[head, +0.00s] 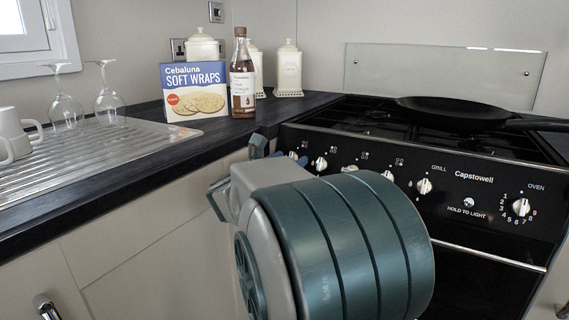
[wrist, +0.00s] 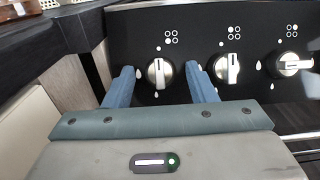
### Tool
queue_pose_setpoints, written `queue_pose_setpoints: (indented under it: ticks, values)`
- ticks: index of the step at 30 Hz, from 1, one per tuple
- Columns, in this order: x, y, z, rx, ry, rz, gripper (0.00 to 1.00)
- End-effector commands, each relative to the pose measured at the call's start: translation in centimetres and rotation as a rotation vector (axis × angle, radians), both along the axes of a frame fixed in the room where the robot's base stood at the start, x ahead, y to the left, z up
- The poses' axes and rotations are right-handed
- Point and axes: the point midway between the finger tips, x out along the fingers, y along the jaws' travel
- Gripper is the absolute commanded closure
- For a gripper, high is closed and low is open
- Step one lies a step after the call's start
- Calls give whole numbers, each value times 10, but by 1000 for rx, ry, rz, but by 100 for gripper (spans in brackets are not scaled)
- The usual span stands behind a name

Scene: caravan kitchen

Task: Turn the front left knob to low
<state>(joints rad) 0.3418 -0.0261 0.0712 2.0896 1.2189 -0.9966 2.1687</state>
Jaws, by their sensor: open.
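The cooker's control panel carries a row of white-and-silver knobs. The leftmost knob (wrist: 159,73) sits between the two blue fingers of my gripper (wrist: 160,69) in the wrist view. Its pointer bar stands about upright, and a burner symbol is printed above it. The fingers are open, one on each side of the knob, with a visible gap on both sides. In the head view my gripper (head: 238,168) is at the left end of the panel, partly hidden by my wrist. The leftmost knob (head: 293,155) shows small there, just right of a finger.
A second knob (wrist: 228,68) is close right of my right finger, and a third (wrist: 292,65) beyond it. A black pan (head: 450,112) rests on the hob. The dark worktop (head: 240,128) edge is left of the panel. A soft wraps box (head: 195,92) and bottle (head: 242,75) stand behind.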

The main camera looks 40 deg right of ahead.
Motion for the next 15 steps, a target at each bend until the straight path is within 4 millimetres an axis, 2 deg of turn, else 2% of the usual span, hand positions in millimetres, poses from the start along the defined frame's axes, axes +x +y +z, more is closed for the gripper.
queue_pose_setpoints:
  ticks: [8, 9, 13, 15]
  values:
    - [1, -2, 0, 0, 0, 0, 49]
    - [1, -1, 0, 0, 0, 0, 54]
    - [1, -1, 0, 0, 0, 0, 91]
    - [1, -1, 0, 0, 0, 0, 93]
